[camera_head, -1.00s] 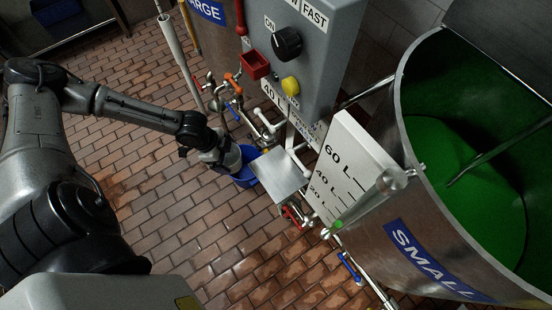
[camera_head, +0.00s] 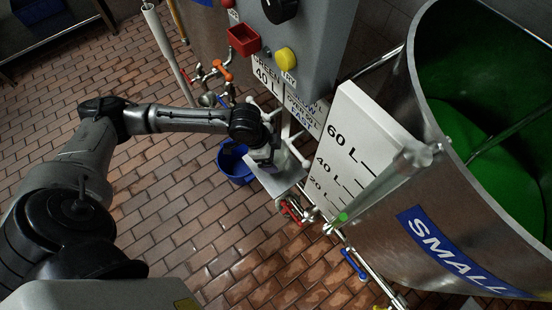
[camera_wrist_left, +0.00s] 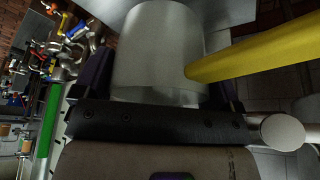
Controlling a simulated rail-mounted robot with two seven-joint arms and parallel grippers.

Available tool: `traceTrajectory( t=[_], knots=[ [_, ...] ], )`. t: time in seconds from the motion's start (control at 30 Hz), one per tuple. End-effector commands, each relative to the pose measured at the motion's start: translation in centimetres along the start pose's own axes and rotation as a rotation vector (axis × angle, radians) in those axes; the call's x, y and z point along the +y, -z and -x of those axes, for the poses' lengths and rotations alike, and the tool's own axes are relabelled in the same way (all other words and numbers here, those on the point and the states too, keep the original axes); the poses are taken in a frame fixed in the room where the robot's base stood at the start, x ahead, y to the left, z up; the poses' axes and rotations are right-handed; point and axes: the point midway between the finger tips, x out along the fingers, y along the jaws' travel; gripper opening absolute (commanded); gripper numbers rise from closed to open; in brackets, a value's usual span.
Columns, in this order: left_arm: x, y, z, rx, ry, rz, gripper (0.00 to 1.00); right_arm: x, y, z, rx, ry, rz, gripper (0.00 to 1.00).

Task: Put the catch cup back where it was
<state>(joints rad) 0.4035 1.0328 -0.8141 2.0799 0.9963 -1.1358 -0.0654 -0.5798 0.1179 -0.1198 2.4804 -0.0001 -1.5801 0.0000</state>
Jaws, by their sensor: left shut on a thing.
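My right gripper is not in view.
A blue bucket (camera_head: 234,168) stands on the tiled floor left of the platform. The grey control box (camera_head: 312,40), pipes with a red valve handle (camera_head: 291,212), a white level scale (camera_head: 350,150) and the SMALL tank (camera_head: 440,225) crowd the right.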

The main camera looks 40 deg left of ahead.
Motion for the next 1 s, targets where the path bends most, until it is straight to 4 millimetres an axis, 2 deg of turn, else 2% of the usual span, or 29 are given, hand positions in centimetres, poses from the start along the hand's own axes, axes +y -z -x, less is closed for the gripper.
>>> traceTrajectory(
  t=[0.1, 0.23, 0.57, 0.97, 1.0],
  knots=[
    [0.0, 0.9, -0.3, 0.002, 0.001, 0.0, 0.59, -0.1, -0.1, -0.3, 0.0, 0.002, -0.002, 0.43],
    [0.0, 1.0, -0.6, -0.001, 0.0, 0.0, 0.59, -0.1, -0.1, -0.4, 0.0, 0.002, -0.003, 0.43],
    [0.0, -0.4, -3.8, -0.001, 0.001, -0.001, 0.59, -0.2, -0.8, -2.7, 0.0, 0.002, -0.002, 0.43],
    [0.1, -0.4, -3.8, -0.001, 0.0, -0.001, 0.59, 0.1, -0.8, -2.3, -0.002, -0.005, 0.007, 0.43],
    [0.1, -0.4, -3.9, -0.001, 0.0, -0.001, 0.93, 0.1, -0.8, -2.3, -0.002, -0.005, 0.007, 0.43]
  ],
)
